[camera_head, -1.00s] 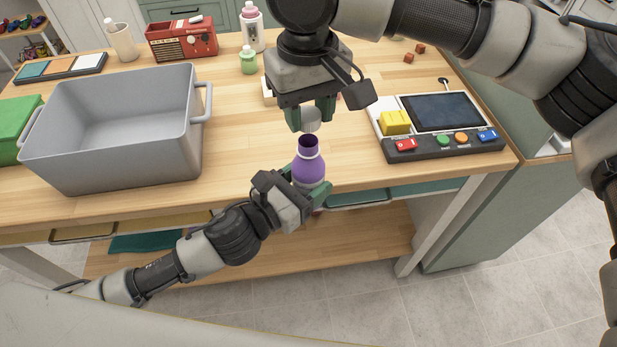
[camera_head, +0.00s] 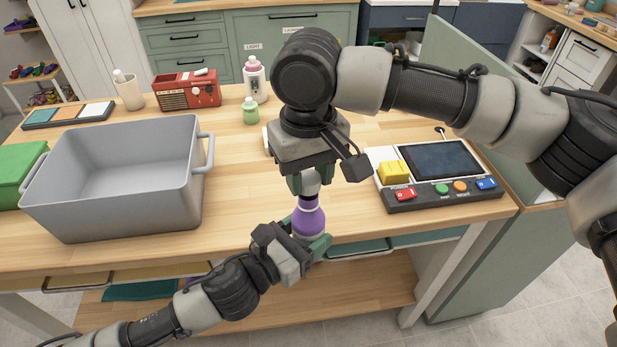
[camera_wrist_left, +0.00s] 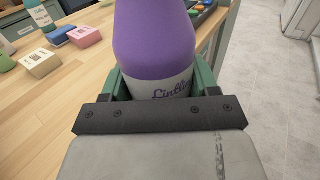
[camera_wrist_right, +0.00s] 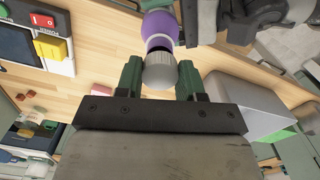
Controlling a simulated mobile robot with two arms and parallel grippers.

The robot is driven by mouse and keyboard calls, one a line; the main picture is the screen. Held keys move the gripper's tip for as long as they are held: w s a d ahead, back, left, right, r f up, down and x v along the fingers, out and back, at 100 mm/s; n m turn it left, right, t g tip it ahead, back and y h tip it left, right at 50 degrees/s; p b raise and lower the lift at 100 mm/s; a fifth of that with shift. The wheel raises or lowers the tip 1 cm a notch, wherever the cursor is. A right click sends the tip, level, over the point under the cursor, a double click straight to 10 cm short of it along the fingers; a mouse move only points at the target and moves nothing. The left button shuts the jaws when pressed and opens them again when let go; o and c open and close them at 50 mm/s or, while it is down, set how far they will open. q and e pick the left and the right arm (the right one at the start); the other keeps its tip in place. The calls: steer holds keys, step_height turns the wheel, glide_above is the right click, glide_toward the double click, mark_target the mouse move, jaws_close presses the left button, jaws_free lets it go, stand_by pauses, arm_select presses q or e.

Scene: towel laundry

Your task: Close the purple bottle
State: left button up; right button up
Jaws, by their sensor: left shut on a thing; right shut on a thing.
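The purple bottle (camera_head: 308,223) stands upright above the table's front edge, with a white label band low on it. My left gripper (camera_head: 305,236) is shut around its lower part; the left wrist view shows the fingers on both sides of the bottle (camera_wrist_left: 155,40). My right gripper (camera_head: 309,180) points down from above, shut on a pale grey-white cap (camera_head: 311,187). The cap (camera_wrist_right: 160,72) is right over the bottle's neck, roughly in line with it. In the right wrist view a dark strip shows between the cap and the bottle (camera_wrist_right: 160,24). I cannot tell whether they touch.
A grey bin (camera_head: 110,215) stands on the left of the wooden table (camera_head: 245,190). A control panel (camera_head: 440,193) with a screen and coloured buttons is at the right. A red radio (camera_head: 187,92), a small green bottle (camera_head: 250,112) and a pink-capped white bottle (camera_head: 255,80) stand behind.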

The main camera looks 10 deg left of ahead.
steer(key=shift+f, duration=0.9)
steer(key=shift+f, duration=0.55)
arm_select(q)
jaws_close()
arm_select(e)
steer(key=m, duration=0.6)
steer(key=shift+m, duration=0.3)
steer(key=m, duration=0.3)
steer(key=shift+a+m, duration=0.1)
steer(key=shift+m, duration=0.2)
steer(key=m, duration=0.7)
steer(key=shift+m, duration=0.4)
steer(key=m, duration=0.5)
steer(key=shift+w+m, duration=0.1)
steer(key=shift+m, duration=0.3)
